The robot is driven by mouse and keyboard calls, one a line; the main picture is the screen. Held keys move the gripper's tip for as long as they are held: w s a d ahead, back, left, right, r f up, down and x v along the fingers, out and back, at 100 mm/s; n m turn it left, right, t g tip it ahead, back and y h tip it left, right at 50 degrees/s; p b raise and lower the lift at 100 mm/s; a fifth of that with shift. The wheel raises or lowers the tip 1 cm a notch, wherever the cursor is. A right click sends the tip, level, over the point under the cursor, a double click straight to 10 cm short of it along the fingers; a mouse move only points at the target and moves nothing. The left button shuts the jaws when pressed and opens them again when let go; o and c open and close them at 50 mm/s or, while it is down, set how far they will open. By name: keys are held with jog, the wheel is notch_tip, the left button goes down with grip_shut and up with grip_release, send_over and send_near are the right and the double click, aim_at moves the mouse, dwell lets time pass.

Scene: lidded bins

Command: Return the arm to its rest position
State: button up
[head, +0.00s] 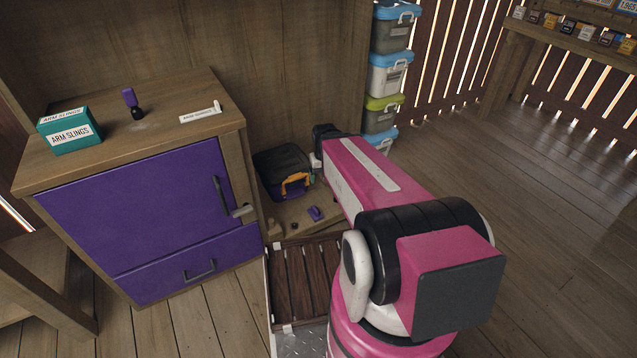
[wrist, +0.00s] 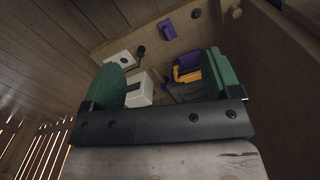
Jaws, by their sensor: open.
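My arm (head: 375,180) is pink, white and black and reaches forward from the lower right in the head view. My gripper (wrist: 163,72) shows two green finger pads set well apart in the wrist view. It is open, and nothing is clearly held between the pads. In the head view the gripper end is mostly hidden behind my arm, to the right of a dark toolbox (head: 279,163) with a yellow handle. The yellow handle (wrist: 188,76) also shows beyond the right pad in the wrist view.
A wooden cabinet (head: 160,130) with purple doors stands at left, bearing a teal box (head: 70,131). A small purple item (head: 315,213) lies on the low shelf. Stacked lidded bins (head: 388,75) stand behind my arm. The floor (head: 540,200) at right is clear.

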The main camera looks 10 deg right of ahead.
jog(key=s+r, duration=0.2)
jog(key=s, duration=0.1)
jog(key=shift+r, duration=0.4)
dwell(0.8)
